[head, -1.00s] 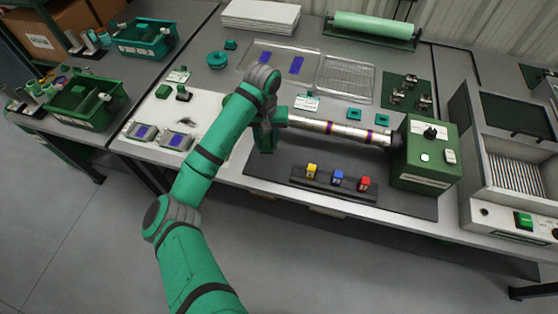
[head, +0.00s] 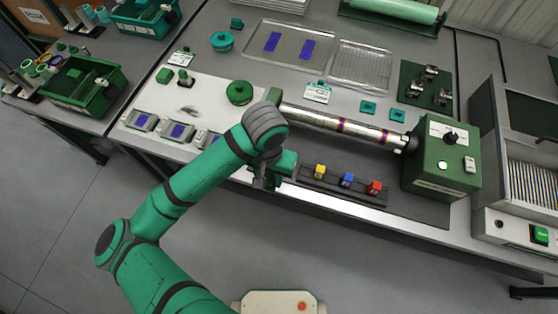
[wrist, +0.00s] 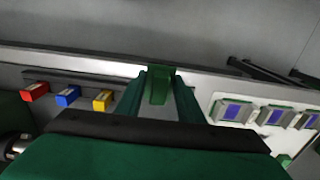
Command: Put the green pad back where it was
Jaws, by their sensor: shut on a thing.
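My gripper (wrist: 160,95) is shut on a small green piece, the green pad (wrist: 159,84), which shows between the two fingers in the wrist view. In the head view my gripper (head: 265,183) is over the table's front edge, left of the coloured blocks. The arm hides most of the held pad there. A round green piece (head: 239,92) and a small green block (head: 165,75) sit on the white board (head: 210,95).
Yellow (head: 320,171), blue (head: 347,180) and red (head: 375,188) blocks stand on a dark rail. A metal roller (head: 345,127) runs to a green motor box (head: 440,160). Frames with purple panels (head: 178,130) line the board's front. Floor lies beyond the table edge.

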